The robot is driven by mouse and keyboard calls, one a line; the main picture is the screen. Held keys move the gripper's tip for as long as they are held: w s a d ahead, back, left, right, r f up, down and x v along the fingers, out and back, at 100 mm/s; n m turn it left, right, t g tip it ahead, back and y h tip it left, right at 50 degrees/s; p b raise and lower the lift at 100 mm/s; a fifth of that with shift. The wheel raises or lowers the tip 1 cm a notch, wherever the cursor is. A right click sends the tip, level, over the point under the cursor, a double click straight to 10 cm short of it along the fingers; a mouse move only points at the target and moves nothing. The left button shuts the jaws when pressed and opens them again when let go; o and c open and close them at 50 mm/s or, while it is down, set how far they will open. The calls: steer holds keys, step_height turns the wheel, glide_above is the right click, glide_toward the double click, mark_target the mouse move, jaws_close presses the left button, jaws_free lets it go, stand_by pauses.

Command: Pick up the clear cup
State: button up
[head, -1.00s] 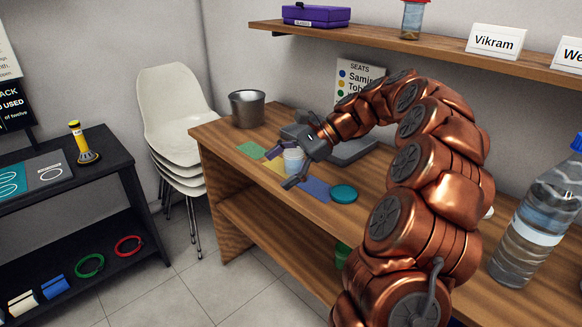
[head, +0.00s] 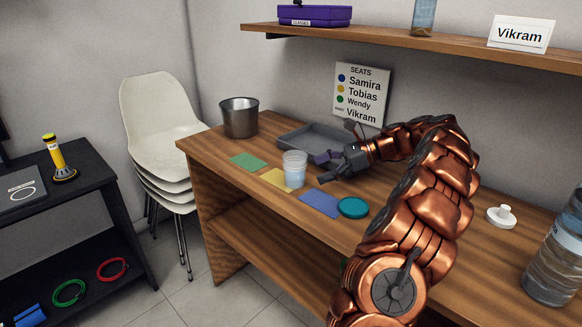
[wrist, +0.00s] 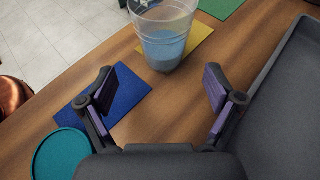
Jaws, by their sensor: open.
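The clear cup (head: 294,170), with pale blue contents, stands upright on the wooden table at the yellow card (head: 270,178). In the wrist view the cup (wrist: 166,38) is ahead of my fingertips, centred near the top edge, its rim cut off. My gripper (head: 330,164) is open and empty, to the right of the cup and apart from it. Its two purple-padded fingers (wrist: 160,88) are spread wide with bare table and part of the blue card between them.
A blue card (head: 320,202) and a teal disc (head: 352,208) lie in front of my gripper. A green card (head: 247,161) and a metal pot (head: 239,117) are farther left. A grey tray (head: 303,139) sits behind the cup. A large bottle (head: 556,255) stands at right.

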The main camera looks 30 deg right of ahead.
mark_target(295, 177)
steer(key=shift+w+a+f, duration=0.1)
steer(key=shift+w, duration=0.25)
steer(key=shift+w+a+f, duration=0.1)
steer(key=shift+w+a, duration=0.1)
steer(key=shift+a, duration=0.15)
steer(key=shift+x, duration=0.75)
steer(key=x, duration=0.5)
steer(key=shift+f+b, duration=0.1)
steer(key=shift+b, duration=0.25)
steer(key=shift+d, duration=0.1)
steer(key=c, duration=1.3)
